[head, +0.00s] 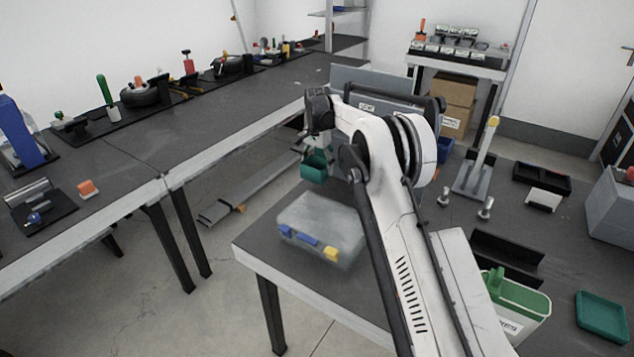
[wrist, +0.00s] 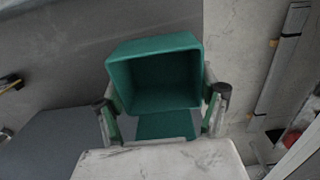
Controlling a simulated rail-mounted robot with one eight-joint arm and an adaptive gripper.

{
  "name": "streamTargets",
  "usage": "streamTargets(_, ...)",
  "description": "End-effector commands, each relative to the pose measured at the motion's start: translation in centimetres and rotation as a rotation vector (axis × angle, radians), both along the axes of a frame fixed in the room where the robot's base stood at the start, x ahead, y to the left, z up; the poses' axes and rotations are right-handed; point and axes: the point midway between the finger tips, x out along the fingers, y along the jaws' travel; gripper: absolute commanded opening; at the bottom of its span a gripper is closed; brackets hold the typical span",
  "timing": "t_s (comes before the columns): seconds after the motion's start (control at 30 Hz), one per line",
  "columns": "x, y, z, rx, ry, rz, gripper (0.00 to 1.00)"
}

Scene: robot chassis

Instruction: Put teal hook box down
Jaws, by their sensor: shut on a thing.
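The teal hook box (wrist: 153,76) is held in my gripper (wrist: 162,112), with its open, empty inside facing the wrist camera. The gripper's two fingers press on its left and right sides. In the head view the teal box (head: 314,166) hangs under my gripper (head: 313,150), in the air near the left corner of the right-hand table. It looks apart from the table top (head: 262,248). The box's hook is hidden.
A clear case with blue and yellow latches (head: 318,232) lies on the table just below the box. A long dark workbench (head: 150,150) with tools runs along the left, with a floor gap between.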

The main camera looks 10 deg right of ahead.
Motion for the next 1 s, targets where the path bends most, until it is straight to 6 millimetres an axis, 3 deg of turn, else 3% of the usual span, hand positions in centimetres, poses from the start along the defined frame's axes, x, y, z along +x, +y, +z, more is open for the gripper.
streamTargets(0.43,0.0,0.0,-5.3,0.000,0.000,0.000,0.45)
streamTargets(0.87,0.0,0.0,-6.2,0.000,0.000,0.000,0.45)
streamTargets(0.9,0.0,0.0,-6.1,0.000,0.000,0.000,0.75)
streamTargets(1.0,0.0,0.0,-6.1,0.000,0.000,0.000,0.88)
